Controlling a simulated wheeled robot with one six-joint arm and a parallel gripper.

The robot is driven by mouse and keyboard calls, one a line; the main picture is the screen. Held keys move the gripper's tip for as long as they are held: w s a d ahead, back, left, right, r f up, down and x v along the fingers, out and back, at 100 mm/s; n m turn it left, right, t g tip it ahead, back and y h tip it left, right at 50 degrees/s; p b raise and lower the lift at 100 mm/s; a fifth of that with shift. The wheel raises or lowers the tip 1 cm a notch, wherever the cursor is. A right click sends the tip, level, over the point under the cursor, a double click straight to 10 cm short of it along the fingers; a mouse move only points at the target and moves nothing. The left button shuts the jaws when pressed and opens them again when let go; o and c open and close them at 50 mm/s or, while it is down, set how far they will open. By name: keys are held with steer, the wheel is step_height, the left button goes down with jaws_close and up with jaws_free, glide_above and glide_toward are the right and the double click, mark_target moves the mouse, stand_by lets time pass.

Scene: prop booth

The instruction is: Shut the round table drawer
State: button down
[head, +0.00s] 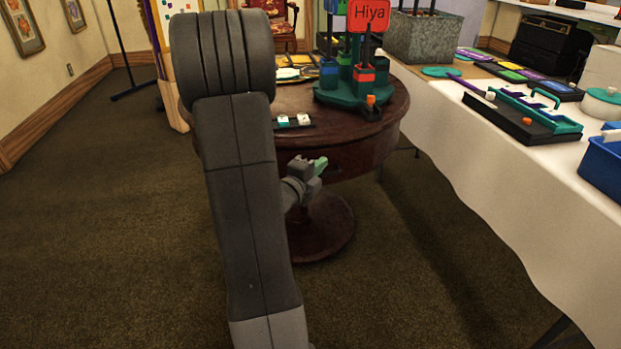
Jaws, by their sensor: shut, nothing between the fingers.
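The round table (385,122) is dark reddish wood on a single pedestal (335,228), standing in the middle of the view. Its apron faces me below the top. My gripper (321,166), grey with green fingertips, is in front of this apron, just below the table's front edge. It is shut and empty. A darker part of the apron shows right behind the fingertips. The drawer front cannot be made out clearly, and I cannot tell how far it stands out or whether my gripper touches it. My arm hides the left part of the table.
A long white-clothed table (470,170) runs along the right. The carpet (130,230) is clear at left.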

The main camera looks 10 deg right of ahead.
mark_target(317, 152)
steer(key=shift+w+a, duration=0.2)
steer(key=shift+w, duration=1.35)
steer(key=shift+w+f+b, duration=0.1)
steer(key=shift+w+b, duration=0.5)
steer(key=shift+w, duration=0.35)
steer(key=shift+a+r, duration=0.1)
steer(key=shift+r, duration=0.15)
